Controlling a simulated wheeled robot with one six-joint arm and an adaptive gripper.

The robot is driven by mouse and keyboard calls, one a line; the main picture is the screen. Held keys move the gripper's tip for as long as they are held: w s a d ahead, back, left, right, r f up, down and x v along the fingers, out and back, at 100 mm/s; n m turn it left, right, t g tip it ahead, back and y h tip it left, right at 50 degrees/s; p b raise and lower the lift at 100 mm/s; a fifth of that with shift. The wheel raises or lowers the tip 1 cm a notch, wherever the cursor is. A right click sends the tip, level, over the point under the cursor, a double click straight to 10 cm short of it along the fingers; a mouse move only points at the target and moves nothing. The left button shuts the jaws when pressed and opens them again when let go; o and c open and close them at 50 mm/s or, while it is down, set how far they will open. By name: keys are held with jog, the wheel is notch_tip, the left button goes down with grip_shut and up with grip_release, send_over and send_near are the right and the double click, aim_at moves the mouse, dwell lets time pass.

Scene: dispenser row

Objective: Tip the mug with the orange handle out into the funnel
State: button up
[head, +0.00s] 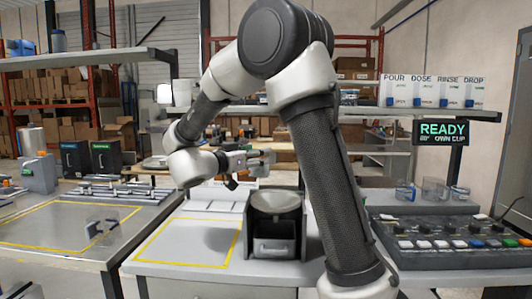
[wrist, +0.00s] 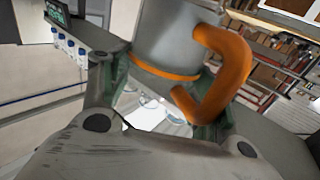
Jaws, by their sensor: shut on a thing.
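The grey mug (wrist: 172,35) with the orange handle (wrist: 240,65) and an orange band fills the top of the wrist view, between my fingers. My gripper (wrist: 155,85) is shut on it. In the head view my gripper (head: 262,158) is in the air above and slightly left of a wide grey round funnel (head: 276,202) set in a dark stand (head: 275,246). The mug is hard to make out there, so I cannot tell its tilt or whether anything leaves it. The inside of the mug is hidden.
A yellow-outlined area (head: 190,244) lies left of the stand. Clear cups (head: 434,188) stand behind a control panel (head: 450,241) at right. A clear vessel (head: 100,228) is on the left table. A READY sign (head: 441,131) hangs below the dispensers (head: 430,92). My arm crosses the middle.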

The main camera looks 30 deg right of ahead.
jog(key=shift+s+d+r+m, duration=0.15)
jog(key=shift+d+r+m, duration=0.05)
jog(key=shift+m, duration=0.1)
jog(key=m, duration=0.3)
jog(key=s+f+m, duration=0.1)
jog(key=m, duration=0.1)
jog(key=shift+d+f, duration=0.1)
jog(key=shift+d, duration=0.1)
jog(key=s+d+f+m, duration=0.2)
jog(key=s+f+m, duration=0.2)
jog(key=m, duration=1.1)
jog(key=shift+s+m, duration=0.4)
jog(key=shift+s, duration=0.45)
dwell(0.3)
